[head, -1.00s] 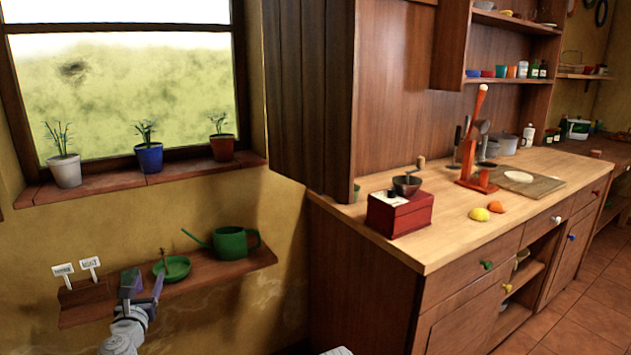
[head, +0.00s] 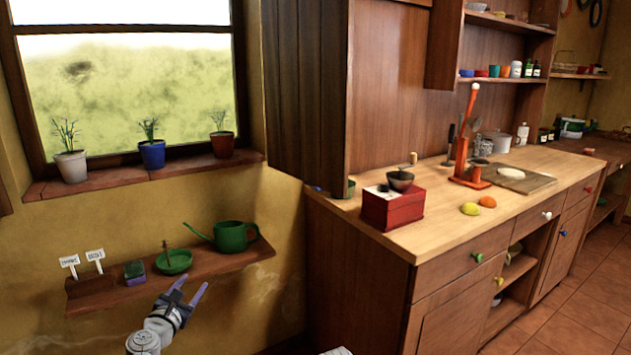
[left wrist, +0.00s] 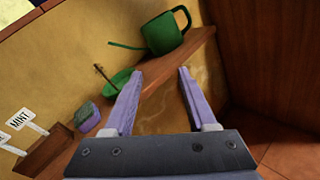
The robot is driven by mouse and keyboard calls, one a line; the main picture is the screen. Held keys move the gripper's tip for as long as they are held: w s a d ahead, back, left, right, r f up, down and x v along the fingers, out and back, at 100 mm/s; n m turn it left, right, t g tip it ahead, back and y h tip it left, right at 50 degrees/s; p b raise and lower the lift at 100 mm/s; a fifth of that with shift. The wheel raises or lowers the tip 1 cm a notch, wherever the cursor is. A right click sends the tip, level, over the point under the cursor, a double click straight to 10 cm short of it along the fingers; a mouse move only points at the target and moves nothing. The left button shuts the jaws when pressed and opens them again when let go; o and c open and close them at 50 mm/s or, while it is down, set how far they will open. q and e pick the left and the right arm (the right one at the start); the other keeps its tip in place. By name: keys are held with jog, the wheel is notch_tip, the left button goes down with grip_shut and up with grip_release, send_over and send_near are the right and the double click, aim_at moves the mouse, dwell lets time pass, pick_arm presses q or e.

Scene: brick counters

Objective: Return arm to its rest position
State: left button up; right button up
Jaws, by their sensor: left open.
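My left gripper (head: 190,291) is open and empty, in front of the low wooden shelf and a little below the green dish. Its two purple fingers also show spread apart in the left wrist view (left wrist: 156,82), with nothing between them but the wall and shelf behind. My right gripper is not in view.
The wall shelf (head: 215,262) holds a green watering can (head: 232,237), a green dish (head: 176,262), a small green-and-purple block (head: 135,272) and white labels (head: 96,255). Potted plants stand on the windowsill (head: 110,183). A wooden counter (head: 440,235) stands to the right.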

pick_arm(q)
jog(key=s+d+f+m+g+h, duration=0.2)
jog(key=s+d+f+m+g, duration=0.15)
jog(key=d+m, duration=0.4)
jog(key=s+d+f+m+g+h, duration=0.25)
jog(key=d+f+m, duration=0.3)
jog(key=d, duration=0.35)
jog(key=s+d+f+m+g+h, duration=0.1)
jog(key=s+d+f+m+g, duration=0.25)
jog(key=d+m, duration=0.45)
jog(key=s+d+f+m+g+y, duration=0.1)
jog(key=s+f+m+g+y, duration=0.3)
jog(key=s+m, duration=0.35)
jog(key=s+f+m+g+y, duration=0.35)
jog(key=s+m, duration=0.25)
jog(key=s, duration=0.2)
notch_tip(320, 180, up, 27)
jog(key=p, duration=2.6)
jog(key=shift+f+p, duration=0.15)
jog(key=shift+p, duration=0.15)
jog(key=shift+w+d, duration=0.1)
